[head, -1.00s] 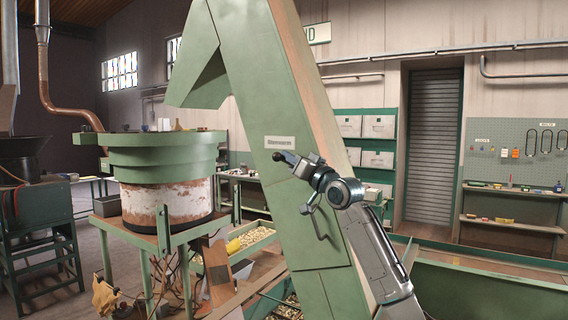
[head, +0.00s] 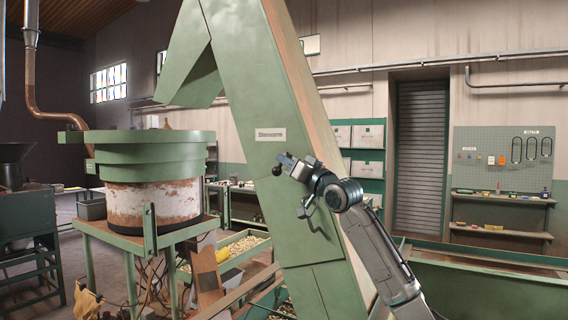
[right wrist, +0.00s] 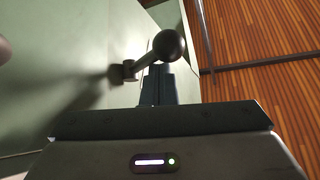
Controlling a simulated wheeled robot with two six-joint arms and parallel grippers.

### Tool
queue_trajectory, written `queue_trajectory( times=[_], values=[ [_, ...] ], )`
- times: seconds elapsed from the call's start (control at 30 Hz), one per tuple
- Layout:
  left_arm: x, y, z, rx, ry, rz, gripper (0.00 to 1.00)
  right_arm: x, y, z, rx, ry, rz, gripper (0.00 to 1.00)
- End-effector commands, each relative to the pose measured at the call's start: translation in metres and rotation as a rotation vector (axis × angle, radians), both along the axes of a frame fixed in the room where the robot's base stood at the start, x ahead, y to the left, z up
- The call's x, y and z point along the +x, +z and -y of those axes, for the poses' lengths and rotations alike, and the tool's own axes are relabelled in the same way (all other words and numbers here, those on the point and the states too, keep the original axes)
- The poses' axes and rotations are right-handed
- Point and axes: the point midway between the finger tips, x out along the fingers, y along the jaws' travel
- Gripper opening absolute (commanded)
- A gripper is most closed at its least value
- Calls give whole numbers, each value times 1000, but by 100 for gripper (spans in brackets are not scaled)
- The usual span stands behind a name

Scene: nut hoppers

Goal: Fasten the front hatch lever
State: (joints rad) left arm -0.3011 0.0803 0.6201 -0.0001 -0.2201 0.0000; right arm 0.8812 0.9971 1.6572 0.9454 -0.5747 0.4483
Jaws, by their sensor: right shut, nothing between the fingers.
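The front hatch lever's black ball knob (head: 277,171) shows in the head view against the green sloping housing (head: 245,95), below its white label. In the right wrist view the lever's round knob (right wrist: 168,45) sits on a short stem running to a mount (right wrist: 130,70) on the green panel. My right gripper (head: 287,161) is at the knob in the head view. Its fingers (right wrist: 160,85) are shut and empty just below the knob in the wrist view; I cannot tell whether they touch. The arm partly hides the stem in the head view. My left gripper is out of view.
A green round hopper (head: 150,155) on a stand is at left. A tray of nuts (head: 240,245) lies behind the housing's foot. A long green trough edge (head: 480,262) runs at lower right. A shuttered door (head: 420,155) and pegboard (head: 500,158) are farther back.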

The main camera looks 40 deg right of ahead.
Motion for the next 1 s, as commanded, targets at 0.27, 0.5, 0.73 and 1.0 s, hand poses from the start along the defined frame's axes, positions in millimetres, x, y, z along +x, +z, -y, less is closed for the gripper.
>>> queue_trajectory(
  times=[0.27, 0.5, 0.73, 1.0],
  values=[
    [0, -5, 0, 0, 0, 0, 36, 0, -7, 3, 1, 0, -4, 0],
    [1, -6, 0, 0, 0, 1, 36, 0, -9, 3, 1, -1, -6, 0],
    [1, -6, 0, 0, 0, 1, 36, 1, -10, 3, 2, -1, -8, 0],
    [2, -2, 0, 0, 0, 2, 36, 2, -6, 3, 2, 0, -9, 0]
  ],
)
